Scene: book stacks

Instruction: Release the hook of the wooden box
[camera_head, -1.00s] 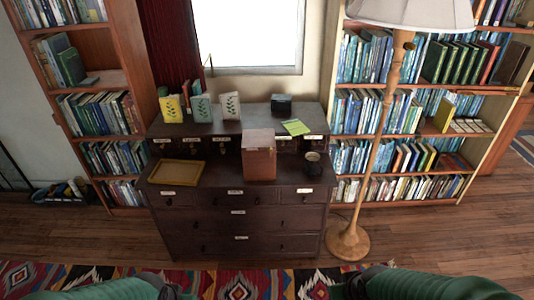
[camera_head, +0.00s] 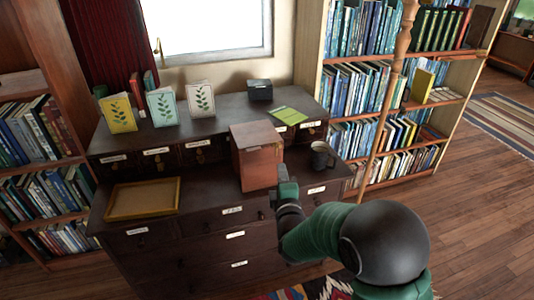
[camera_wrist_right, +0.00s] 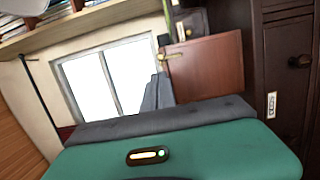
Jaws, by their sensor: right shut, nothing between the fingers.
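The wooden box (camera_head: 256,158) stands upright on the dark dresser, reddish brown with a paler top. It also shows in the right wrist view (camera_wrist_right: 210,68), turned on its side. A small brass-coloured piece (camera_wrist_right: 173,55), which looks like the hook, sits at the box's edge there. In the head view I cannot make out the hook. My right gripper (camera_head: 284,173) is shut and empty, just in front of the box's lower right side. I cannot tell whether it touches the box. My left gripper is out of view.
A dark mug (camera_head: 322,157) stands right of the box, close to my right arm. A yellow tray (camera_head: 113,213) lies on the left of the dresser (camera_head: 213,188). A small black box (camera_head: 260,89), a green notepad (camera_head: 289,116) and several cards stand or lie behind.

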